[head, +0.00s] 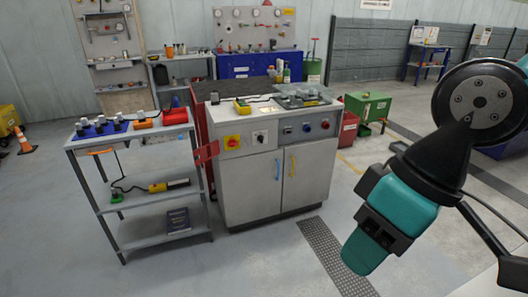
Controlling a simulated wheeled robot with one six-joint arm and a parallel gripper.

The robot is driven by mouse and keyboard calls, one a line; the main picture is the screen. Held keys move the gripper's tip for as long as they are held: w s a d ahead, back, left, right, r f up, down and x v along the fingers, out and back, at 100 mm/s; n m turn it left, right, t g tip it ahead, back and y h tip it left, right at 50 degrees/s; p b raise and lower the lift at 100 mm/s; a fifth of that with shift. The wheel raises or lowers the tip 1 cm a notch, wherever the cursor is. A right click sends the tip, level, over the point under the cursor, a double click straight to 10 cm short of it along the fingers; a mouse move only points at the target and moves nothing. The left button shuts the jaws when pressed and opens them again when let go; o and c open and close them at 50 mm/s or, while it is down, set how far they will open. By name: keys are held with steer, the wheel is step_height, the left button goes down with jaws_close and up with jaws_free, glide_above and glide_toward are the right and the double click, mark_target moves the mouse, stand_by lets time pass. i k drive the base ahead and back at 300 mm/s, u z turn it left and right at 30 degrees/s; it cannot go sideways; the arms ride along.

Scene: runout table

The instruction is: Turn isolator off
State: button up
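The isolator (231,143) is a red rotary handle on a yellow plate, at the upper left of the grey cabinet's (258,185) front. It is too small to tell which way its handle points. A black rotary switch (260,137) on a light plate sits just right of it. My teal and black arm (398,200) fills the right side of the head view, well apart from the cabinet and nearer to me. I cannot make out my gripper's fingertips or anything held. Nothing covers the isolator.
A panel with knobs (306,128) is right of the switches. A red part (206,152) sticks out at the cabinet's left edge. A grey shelf trolley (150,242) stands close on the left. A dark floor grating (335,255) lies in front; the floor around it is clear.

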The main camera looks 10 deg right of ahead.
mark_target(232, 143)
steer(key=z, duration=0.4)
steer(key=k, duration=0.85)
steer(key=u, duration=0.45)
steer(key=i, duration=0.9)
steer(key=u, duration=0.9)
steer(key=i, duration=0.95)
steer(key=z, duration=0.45)
steer(key=i, duration=1.05)
steer(key=z, duration=0.6)
